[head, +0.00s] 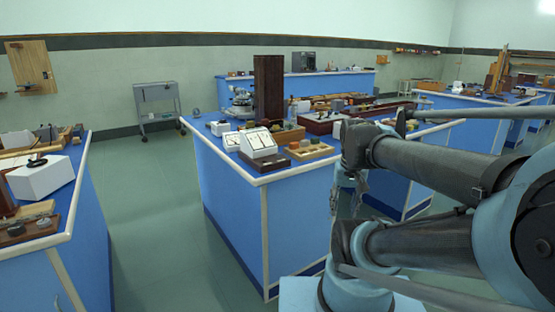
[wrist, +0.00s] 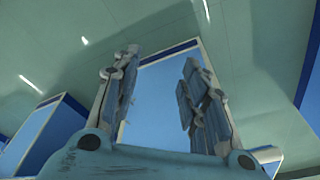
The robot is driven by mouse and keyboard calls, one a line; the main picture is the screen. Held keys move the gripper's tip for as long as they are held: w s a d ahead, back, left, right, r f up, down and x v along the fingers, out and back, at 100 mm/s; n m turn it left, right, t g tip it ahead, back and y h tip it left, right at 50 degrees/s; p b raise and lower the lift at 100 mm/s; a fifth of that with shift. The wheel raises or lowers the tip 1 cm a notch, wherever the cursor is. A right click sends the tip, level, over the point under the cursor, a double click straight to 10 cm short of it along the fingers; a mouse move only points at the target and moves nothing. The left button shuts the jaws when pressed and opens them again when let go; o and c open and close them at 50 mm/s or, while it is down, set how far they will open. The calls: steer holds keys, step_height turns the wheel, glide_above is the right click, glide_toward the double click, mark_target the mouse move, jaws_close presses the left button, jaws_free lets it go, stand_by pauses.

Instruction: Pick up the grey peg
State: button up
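I cannot pick out the grey peg with certainty in either view. A small grey rounded piece (head: 43,222) sits on a dark board at the near edge of the left bench; it is too small to tell if it is a peg. Several small pieces stand in a light wooden tray (head: 322,153) on the middle bench, too small to name. My gripper (wrist: 160,62) is open in the wrist view, with nothing between its fingers. It points down past blue bench sides to the green floor. In the head view my arm hides part of the middle bench.
The middle bench (head: 232,185) holds a white box (head: 258,143), a tall dark brown block (head: 268,88) and trays. The left bench (head: 88,215) carries a white block (head: 42,178). A grey cart (head: 157,100) stands by the wall. Green floor (head: 160,215) lies clear between the benches.

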steer(key=w+a+r+m, duration=0.2)
steer(key=w+a+r, duration=0.1)
steer(key=w+r, duration=0.4)
step_height(320, 180, up, 16)
steer(key=m+g, duration=0.2)
steer(key=m, duration=0.6)
glide_above(277, 154)
steer(key=f, duration=1)
steer(key=shift+w+a+f, duration=0.1)
steer(key=shift+w+f, duration=0.1)
steer(key=shift+w, duration=0.15)
steer(key=shift+s+f, duration=0.1)
steer(key=shift+f, duration=3.2)
jaws_close()
